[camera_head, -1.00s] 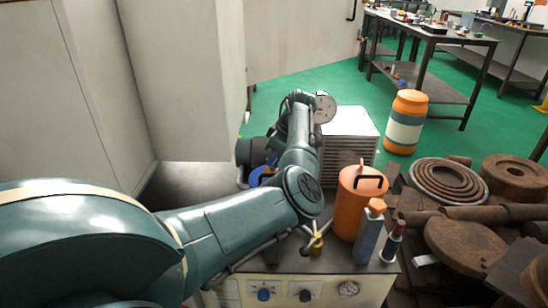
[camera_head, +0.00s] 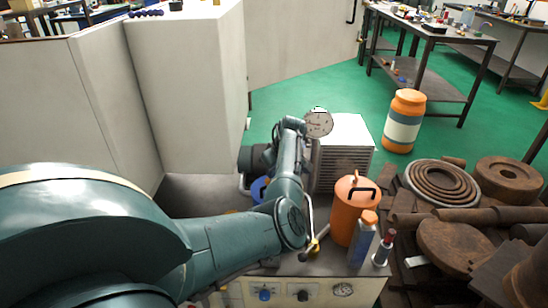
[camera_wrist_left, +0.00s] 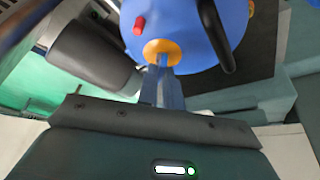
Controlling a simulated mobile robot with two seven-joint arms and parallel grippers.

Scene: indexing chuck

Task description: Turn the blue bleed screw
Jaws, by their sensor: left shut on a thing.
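The blue bleed screw (camera_wrist_left: 163,88) shows in the left wrist view as a flat-sided blue piece standing out of an orange collar (camera_wrist_left: 162,48) on a rounded blue body (camera_wrist_left: 190,25). My left gripper (camera_wrist_left: 164,76) is shut on the blue screw; its fingertips are hard to make out. In the head view the blue body (camera_head: 259,189) shows only in part, beside my left forearm, and the screw and the gripper's tips are hidden there. My right gripper is in neither view.
A dark grey motor cylinder (camera_wrist_left: 92,52), a red knob (camera_wrist_left: 138,25) and a black handle (camera_wrist_left: 214,35) lie close to the screw. An orange can (camera_head: 353,210), a grey-blue bottle (camera_head: 362,242) and a dial gauge (camera_head: 318,123) stand right of my arm. Rusty metal parts (camera_head: 455,246) lie further right.

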